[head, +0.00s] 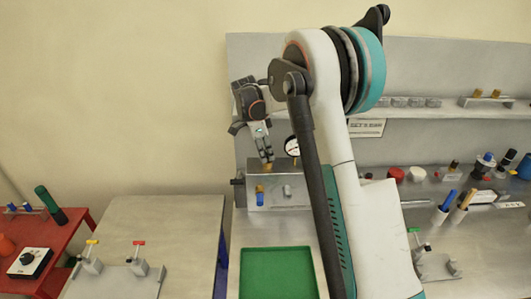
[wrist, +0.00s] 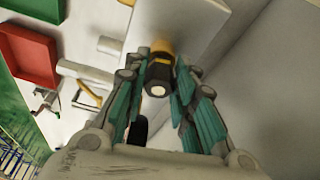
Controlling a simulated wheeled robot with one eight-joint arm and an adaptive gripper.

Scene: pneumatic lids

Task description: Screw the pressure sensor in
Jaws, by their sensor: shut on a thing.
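The pressure sensor (wrist: 157,76), a dark body with a yellow band and a pale end facing the camera, sits between the fingers of my gripper (wrist: 158,92) in the wrist view. In the head view my gripper (head: 267,159) points down, shut on the sensor, whose small brassy end (head: 268,168) shows below the fingertips. In the wrist view an orange-brass part (wrist: 162,46) lies just beyond the sensor, against the block. I cannot tell whether the sensor touches it.
A round gauge (head: 292,146) stands on the block, close to my gripper. A green tray (head: 277,272) lies in front. Clamps with red and yellow handles stand on the grey table (head: 185,215) at left. My arm hides part of the bench.

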